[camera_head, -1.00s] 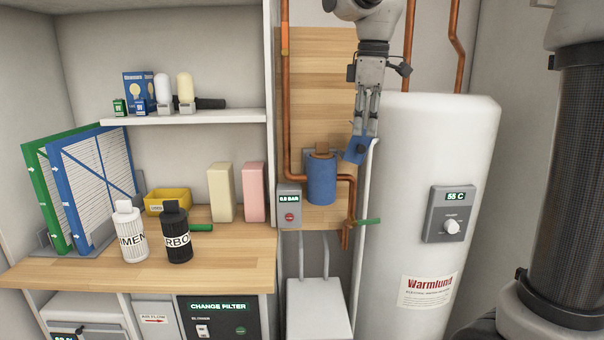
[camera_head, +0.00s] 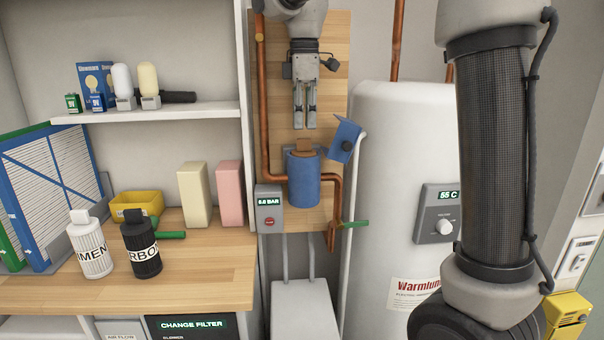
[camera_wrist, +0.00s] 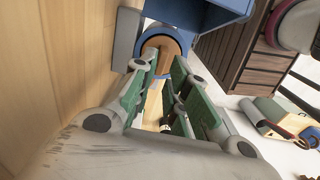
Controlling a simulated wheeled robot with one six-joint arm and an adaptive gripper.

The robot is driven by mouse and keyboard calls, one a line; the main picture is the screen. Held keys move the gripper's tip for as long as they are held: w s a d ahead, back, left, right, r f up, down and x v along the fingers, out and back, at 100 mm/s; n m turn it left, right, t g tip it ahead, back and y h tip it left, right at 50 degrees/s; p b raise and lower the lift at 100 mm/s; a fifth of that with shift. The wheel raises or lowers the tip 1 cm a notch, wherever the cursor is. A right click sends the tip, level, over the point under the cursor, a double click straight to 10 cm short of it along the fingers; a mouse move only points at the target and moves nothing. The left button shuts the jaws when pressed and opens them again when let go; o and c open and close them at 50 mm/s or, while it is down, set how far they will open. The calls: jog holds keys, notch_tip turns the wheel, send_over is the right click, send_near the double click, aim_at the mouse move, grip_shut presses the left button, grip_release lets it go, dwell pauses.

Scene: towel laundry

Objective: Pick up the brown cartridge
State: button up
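The brown cartridge (camera_head: 304,146) stands in the blue cylindrical housing (camera_head: 304,181) on the wooden wall panel. Only its top shows above the rim; the rest is hidden inside. In the wrist view its round brown top (camera_wrist: 161,43) lies beyond the fingertips. The blue lid (camera_head: 344,137) is swung open and tilted to the right of the housing. My gripper (camera_head: 305,122) points down just above the cartridge, apart from it. Its two fingers are apart with nothing between them, as the wrist view also shows (camera_wrist: 164,72).
Copper pipes (camera_head: 264,110) run beside the housing, with a green-handled valve (camera_head: 353,224) below right. A gauge box (camera_head: 269,208) reading pressure is at lower left. A white water heater (camera_head: 390,180) stands to the right. The wooden counter (camera_head: 200,270) holds bottles and blocks.

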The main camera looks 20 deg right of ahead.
aim_at(304, 140)
notch_tip(304, 140, down, 6)
jog(key=shift+s+r, duration=0.1)
jog(key=shift+r, duration=0.1)
grip_shut()
